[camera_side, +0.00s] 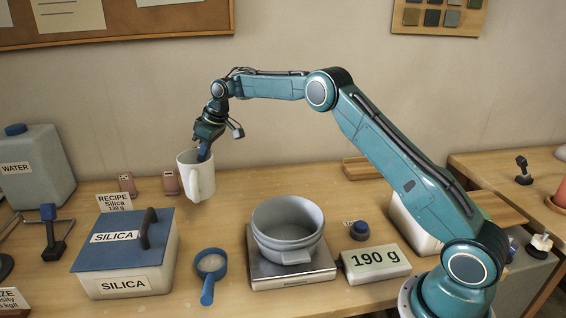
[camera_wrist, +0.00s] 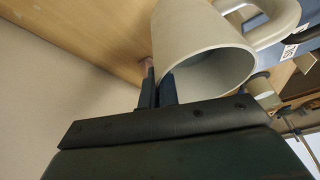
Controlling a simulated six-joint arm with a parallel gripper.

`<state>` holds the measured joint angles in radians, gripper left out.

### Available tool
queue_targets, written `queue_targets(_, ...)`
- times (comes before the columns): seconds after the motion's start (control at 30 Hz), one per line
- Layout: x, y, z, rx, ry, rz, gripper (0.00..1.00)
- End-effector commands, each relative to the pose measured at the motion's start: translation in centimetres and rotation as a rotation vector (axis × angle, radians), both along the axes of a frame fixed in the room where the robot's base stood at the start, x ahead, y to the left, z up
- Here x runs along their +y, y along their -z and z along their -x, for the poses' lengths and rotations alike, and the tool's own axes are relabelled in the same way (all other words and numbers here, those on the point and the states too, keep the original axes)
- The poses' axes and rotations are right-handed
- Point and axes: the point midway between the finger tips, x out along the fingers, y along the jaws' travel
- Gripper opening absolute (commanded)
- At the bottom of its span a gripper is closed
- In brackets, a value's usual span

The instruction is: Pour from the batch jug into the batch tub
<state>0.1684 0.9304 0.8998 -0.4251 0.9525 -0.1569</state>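The grey batch tub (camera_side: 288,222) stands on the scale (camera_side: 292,268), right of and nearer than the jug.
A blue-lidded silica box (camera_side: 125,250) and a blue scoop (camera_side: 210,275) stand left of the scale. A recipe card (camera_side: 114,203) is behind the box. A water canister (camera_side: 36,165) is far left. A dark blue knob (camera_side: 360,230) sits right of the tub.

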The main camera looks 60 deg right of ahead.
Motion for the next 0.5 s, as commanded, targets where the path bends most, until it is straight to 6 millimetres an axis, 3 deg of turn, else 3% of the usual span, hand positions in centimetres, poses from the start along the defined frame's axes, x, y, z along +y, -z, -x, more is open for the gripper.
queue_targets(0.5,0.5,-1.2,0.8,-0.003,0.025,-0.006,0.0)
